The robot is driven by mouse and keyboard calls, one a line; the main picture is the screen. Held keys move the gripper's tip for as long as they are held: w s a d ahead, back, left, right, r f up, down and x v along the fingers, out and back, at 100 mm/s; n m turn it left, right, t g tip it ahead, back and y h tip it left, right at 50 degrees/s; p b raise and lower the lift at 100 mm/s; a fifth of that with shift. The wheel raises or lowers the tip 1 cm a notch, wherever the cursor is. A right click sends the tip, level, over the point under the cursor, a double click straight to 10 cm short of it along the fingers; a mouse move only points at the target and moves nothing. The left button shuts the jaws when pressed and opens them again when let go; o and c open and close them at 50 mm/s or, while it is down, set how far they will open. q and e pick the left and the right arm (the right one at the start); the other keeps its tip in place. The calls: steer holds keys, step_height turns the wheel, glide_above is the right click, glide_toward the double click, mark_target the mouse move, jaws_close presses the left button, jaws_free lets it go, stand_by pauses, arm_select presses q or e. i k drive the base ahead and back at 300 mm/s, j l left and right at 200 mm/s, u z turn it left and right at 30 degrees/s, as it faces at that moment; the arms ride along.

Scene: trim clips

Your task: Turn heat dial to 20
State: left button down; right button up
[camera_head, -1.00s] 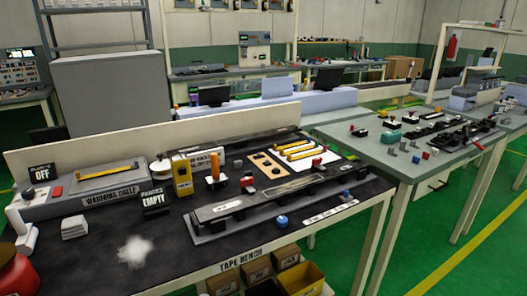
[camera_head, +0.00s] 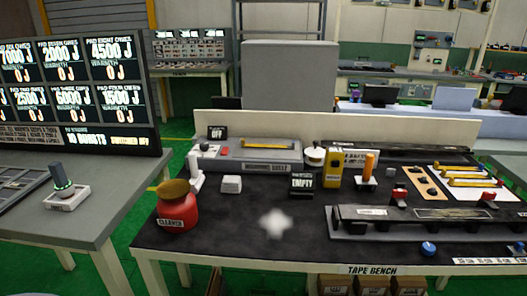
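I cannot make out a dial marked as heat or any number setting on one. A warming shelf (camera_head: 245,158) stands at the back left of the tape bench, with a yellow bar on top. Small controls at its left end, one of them red (camera_head: 225,151), are too small to read. Neither of my grippers is in view.
A large display (camera_head: 78,85) at left shows pad energies in J. A red cleaner jar (camera_head: 177,208) stands at the front left of the tape bench (camera_head: 320,240). A yellow box (camera_head: 333,168) and a long dark rail (camera_head: 400,222) are further right. A gap separates the tables.

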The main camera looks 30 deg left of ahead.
mark_target(203, 147)
steer(key=j+u, duration=0.1)
steer(key=u, duration=1.35)
